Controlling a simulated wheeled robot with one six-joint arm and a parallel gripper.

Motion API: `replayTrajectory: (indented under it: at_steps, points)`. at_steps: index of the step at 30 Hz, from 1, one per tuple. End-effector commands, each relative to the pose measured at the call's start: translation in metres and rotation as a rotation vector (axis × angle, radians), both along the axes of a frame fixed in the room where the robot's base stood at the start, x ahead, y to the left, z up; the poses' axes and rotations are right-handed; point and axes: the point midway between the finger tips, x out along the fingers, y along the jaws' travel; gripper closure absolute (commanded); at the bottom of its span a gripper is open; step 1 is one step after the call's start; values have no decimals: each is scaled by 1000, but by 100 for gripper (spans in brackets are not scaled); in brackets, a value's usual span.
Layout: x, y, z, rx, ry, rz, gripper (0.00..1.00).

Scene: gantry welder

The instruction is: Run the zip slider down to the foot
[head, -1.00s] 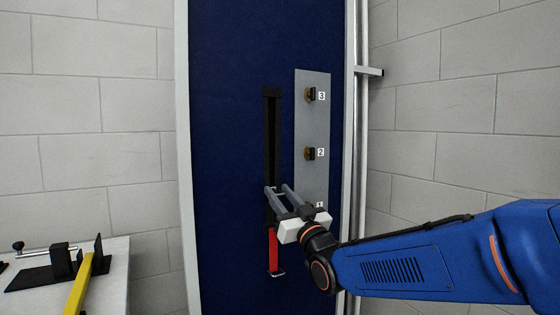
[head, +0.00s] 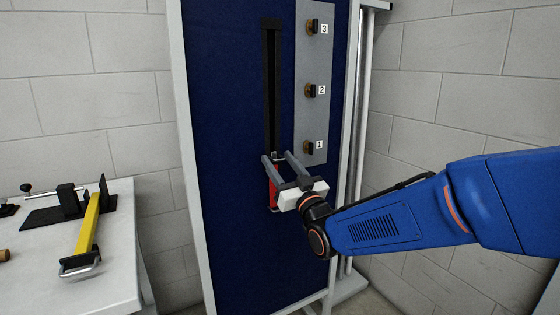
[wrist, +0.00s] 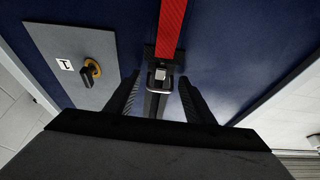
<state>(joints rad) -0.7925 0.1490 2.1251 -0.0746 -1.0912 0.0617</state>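The dark zip slider with a small metal loop (wrist: 160,74) shows in the wrist view between my fingers. In the head view the slider (head: 274,155) is at the lower end of the black zip track (head: 271,85) on the blue panel (head: 225,130). A red strap (head: 273,190) hangs below it, with a metal bar at its end; the strap also shows in the wrist view (wrist: 171,25). My gripper (head: 277,157) is open, one finger on each side of the slider, with visible gaps. It also shows in the wrist view (wrist: 159,92).
A grey plate (head: 314,60) with three dark knobs, labelled 1 to 3, is right of the track. Knob 1 (head: 309,147) is close to my gripper. Metal pipes (head: 360,130) run along the panel's right. A white bench (head: 110,265) with a yellow-handled tool (head: 88,222) stands left.

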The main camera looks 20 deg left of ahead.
Motion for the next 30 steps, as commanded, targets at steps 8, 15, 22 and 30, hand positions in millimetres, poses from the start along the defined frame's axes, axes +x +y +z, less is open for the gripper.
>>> replayTrajectory:
  at_steps: [8,15,22,30]
  points:
    - [0,0,3,4,-3,0,49]
    - [-10,-13,-3,4,-3,0,49]
    - [-36,-43,-20,3,-2,-1,49]
    - [-69,-81,-41,4,-3,0,49]
